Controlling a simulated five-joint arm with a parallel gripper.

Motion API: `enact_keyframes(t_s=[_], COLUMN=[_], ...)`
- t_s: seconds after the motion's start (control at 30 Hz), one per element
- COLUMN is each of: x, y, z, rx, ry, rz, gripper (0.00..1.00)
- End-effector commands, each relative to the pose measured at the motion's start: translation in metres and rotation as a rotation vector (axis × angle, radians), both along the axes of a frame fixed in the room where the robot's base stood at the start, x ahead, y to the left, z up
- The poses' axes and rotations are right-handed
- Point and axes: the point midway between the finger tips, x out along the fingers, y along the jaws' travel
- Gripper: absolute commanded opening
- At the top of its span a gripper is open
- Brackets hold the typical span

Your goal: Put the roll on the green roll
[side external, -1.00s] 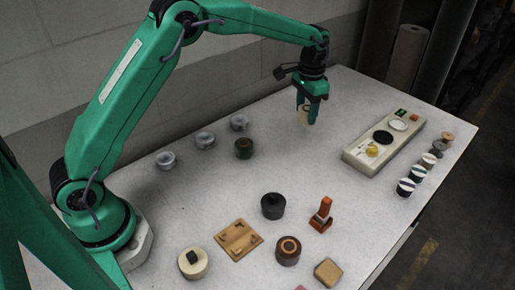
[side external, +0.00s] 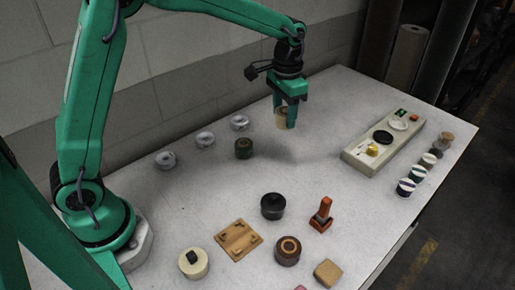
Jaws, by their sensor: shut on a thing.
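My gripper (side external: 287,112) is shut on a cream-tan roll (side external: 282,119) and holds it in the air above the back part of the table. One finger partly hides the roll. The dark green roll (side external: 243,149) stands on the table to the left of and below the held roll in the picture, apart from it. Its top is free.
Several pale grey rolls (side external: 205,139) stand left of the green roll. A beige panel (side external: 356,153) with pads and a row of spools (side external: 417,173) are at the right. A black pot (side external: 273,206), a wooden board (side external: 238,240) and an orange tool (side external: 321,215) are nearer the front.

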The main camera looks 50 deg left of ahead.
Motion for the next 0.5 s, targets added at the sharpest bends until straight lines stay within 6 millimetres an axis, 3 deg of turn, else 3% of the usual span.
enact_keyframes(t_s=[0.3, 0.5], x=[-0.065, -0.091], y=[0.001, 0.002], z=[0.010, 0.010], rx=[-0.001, -0.001], ry=[-0.002, -0.002], rz=[0.035, 0.050], gripper=[0.26, 0.26])
